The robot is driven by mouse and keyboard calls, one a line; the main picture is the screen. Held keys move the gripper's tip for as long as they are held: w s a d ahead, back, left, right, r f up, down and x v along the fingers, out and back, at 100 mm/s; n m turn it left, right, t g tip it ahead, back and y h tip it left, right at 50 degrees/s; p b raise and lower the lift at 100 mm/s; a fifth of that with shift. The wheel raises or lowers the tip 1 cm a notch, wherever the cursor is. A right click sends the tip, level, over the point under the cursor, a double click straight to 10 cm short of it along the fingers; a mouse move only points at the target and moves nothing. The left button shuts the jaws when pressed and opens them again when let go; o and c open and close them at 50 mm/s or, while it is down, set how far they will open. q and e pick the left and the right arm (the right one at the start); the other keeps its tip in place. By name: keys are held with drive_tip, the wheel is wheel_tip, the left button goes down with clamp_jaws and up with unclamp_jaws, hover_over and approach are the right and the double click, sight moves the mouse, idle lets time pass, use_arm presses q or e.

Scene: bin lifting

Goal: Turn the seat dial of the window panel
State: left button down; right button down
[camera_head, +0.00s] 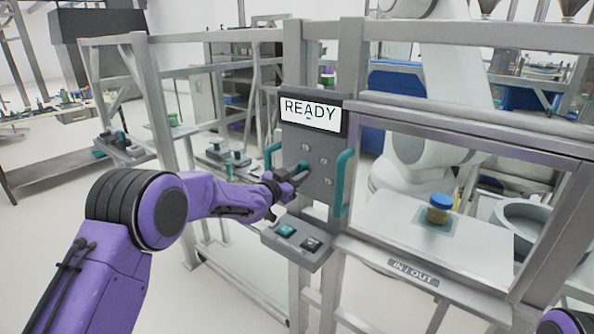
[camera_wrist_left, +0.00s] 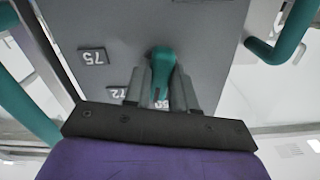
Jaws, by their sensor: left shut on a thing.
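The grey window panel (camera_head: 322,145) stands upright on the metal frame, with a READY display (camera_head: 310,113) at its top. The teal seat dial (camera_head: 302,168) sits on its face. My left gripper (camera_head: 291,181) reaches it from the left. In the left wrist view the dial's teal grip (camera_wrist_left: 162,62) lies between the two grey fingers of my left gripper (camera_wrist_left: 163,92), which are shut on it. My right gripper is out of view.
Teal handles flank the panel, left (camera_head: 272,156) and right (camera_head: 343,182). A button box (camera_head: 297,243) juts out below. Right of the panel, a window opening shows a jar (camera_head: 439,209) on a pale shelf (camera_head: 385,222); a sill labelled IN / OUT (camera_head: 413,273) runs below.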

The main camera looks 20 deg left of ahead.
use_arm(q)
drive_tip(key=shift+n+p, duration=0.5)
drive_tip(key=shift+n, duration=0.7)
drive_tip(key=c, duration=0.9)
unclamp_jaws()
drive_tip(key=b+v, duration=0.4)
drive_tip(key=v, duration=0.6)
drive_tip(key=shift+s+a, duration=0.15)
drive_tip(key=shift+s, duration=0.1)
